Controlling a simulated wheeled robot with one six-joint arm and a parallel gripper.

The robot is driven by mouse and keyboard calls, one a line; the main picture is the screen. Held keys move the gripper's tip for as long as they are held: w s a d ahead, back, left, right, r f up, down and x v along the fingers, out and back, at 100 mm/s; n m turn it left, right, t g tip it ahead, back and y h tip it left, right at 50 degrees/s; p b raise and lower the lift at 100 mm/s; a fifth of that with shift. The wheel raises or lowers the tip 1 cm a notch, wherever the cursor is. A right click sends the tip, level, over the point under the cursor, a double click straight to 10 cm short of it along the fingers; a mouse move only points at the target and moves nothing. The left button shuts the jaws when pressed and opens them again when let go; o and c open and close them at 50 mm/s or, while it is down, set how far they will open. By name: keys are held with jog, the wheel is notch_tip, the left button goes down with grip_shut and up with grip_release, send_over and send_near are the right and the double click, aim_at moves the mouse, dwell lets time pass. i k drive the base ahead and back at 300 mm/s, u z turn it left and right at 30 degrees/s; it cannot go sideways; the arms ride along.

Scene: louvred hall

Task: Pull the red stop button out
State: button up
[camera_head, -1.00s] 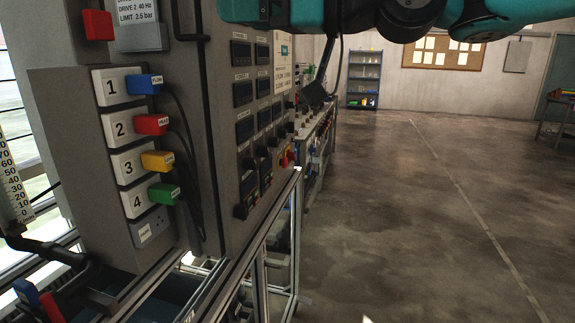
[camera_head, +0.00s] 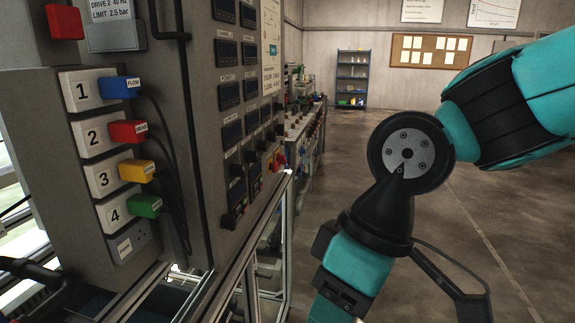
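A small red and yellow control (camera_head: 278,160) sits low on the far edge of the grey cabinet's front panel. It is small and seen edge-on, so I cannot tell whether it is the stop button, or whether it is in or out. My arm fills the right side of the view, with teal and black links, well to the right of the panel and apart from it. My gripper's fingers do not show; the arm runs off the bottom edge.
The grey cabinet (camera_head: 185,60) stands at left. Blue, red, yellow (camera_head: 137,170) and green plugs with black cables stick out beside numbered plates. A red block (camera_head: 64,22) is at top left. A metal frame (camera_head: 250,265) stands below the panel. The floor at right is open.

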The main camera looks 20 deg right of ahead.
aim_at(275, 165)
jog(key=z, duration=0.65)
jog(key=i, duration=0.55)
jog(key=z, duration=0.45)
jog(key=i, duration=1)
jog(key=u, duration=0.6)
